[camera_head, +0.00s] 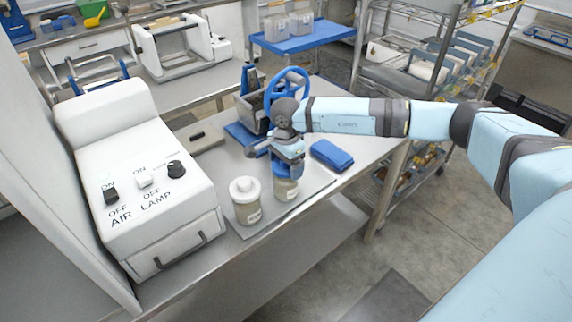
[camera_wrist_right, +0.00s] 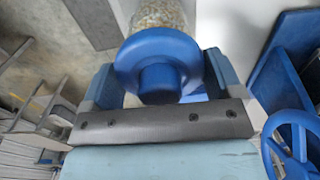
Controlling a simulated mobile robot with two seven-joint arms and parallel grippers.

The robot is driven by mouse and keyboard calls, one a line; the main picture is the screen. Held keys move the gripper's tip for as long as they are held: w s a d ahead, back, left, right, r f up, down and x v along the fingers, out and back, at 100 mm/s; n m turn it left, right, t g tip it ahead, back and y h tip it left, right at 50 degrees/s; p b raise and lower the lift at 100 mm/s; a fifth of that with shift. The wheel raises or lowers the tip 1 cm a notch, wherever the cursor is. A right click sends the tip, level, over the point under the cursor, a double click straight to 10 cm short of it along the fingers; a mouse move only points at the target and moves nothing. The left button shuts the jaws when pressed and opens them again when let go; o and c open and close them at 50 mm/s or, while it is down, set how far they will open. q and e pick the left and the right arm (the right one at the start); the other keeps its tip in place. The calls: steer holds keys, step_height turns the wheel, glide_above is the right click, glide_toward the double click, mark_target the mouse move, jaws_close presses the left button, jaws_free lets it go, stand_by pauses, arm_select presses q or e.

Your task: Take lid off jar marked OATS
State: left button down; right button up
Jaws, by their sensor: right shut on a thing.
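A jar with a blue lid (camera_wrist_right: 157,56) and a grainy, oat-coloured filling (camera_wrist_right: 156,14) is in front of my right gripper (camera_wrist_right: 158,84) in the wrist view. The gripper is shut on the blue lid, its fingers on either side of the knob. In the head view this jar (camera_head: 286,188) stands upright on the bench under my right gripper (camera_head: 287,160), which hides most of its top. The lid appears to be on the jar; I cannot tell whether there is a gap. The label is too small to read. My left gripper is not in view.
A jar with a white lid (camera_head: 245,202) stands close by on the left. A blue folded cloth (camera_head: 331,154) lies to the right. A device with a blue handwheel (camera_head: 287,90) stands behind. A white control box (camera_head: 140,185) fills the bench's left side.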

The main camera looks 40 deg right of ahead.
steer(key=shift+r, duration=0.1)
step_height(320, 180, up, 20)
steer(key=b, duration=0.2)
steer(key=shift+b, duration=0.3)
